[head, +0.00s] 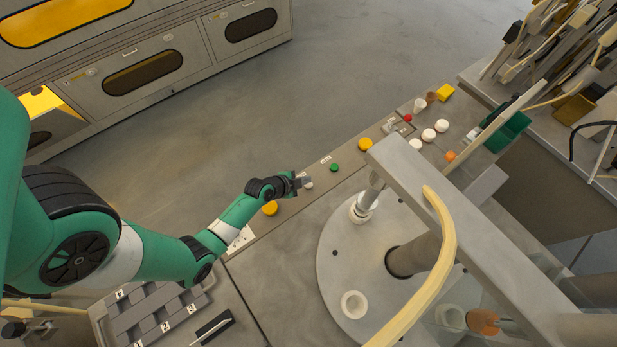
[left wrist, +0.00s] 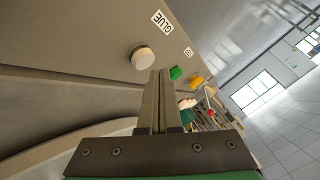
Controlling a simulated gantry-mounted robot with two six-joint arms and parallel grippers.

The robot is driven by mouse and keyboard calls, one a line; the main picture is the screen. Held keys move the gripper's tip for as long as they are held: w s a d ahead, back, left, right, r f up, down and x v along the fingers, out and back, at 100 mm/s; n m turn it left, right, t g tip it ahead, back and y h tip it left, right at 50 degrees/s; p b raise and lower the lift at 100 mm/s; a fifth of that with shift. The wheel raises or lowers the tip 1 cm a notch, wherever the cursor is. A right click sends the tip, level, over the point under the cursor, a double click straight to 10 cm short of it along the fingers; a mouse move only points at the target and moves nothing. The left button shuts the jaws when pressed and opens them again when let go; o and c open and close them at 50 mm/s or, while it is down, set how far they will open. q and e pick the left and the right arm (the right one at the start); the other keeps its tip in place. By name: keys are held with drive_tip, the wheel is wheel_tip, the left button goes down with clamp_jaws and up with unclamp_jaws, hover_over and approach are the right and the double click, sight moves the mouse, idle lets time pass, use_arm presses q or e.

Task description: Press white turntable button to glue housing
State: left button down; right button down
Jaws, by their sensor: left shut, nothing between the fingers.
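The white button (head: 308,184) sits on the console strip at the edge of the turntable (head: 330,255). In the left wrist view the white button (left wrist: 143,58) is a raised round knob near a GLUE label (left wrist: 162,21). My left gripper (head: 301,182) is shut and empty, with its tips close beside the button. In the left wrist view its fingertips (left wrist: 160,73) lie just below and right of the button; I cannot tell whether they touch. A white ring-shaped housing (head: 354,304) sits on the turntable, and another white part (head: 361,208) is under the metal nozzle (head: 370,192).
A green button (head: 334,167) and yellow buttons (head: 365,144) (head: 270,208) share the strip. A grey beam (head: 440,205) with a pale hose (head: 440,265) overhangs the turntable. A numbered rack (head: 150,315) stands at lower left. White, red and orange pieces lie at upper right.

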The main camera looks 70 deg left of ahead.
use_arm(q)
wheel_tip(320, 180, up, 5)
drive_tip(key=p, duration=0.4)
drive_tip(key=shift+p, duration=0.3)
idle(0.7)
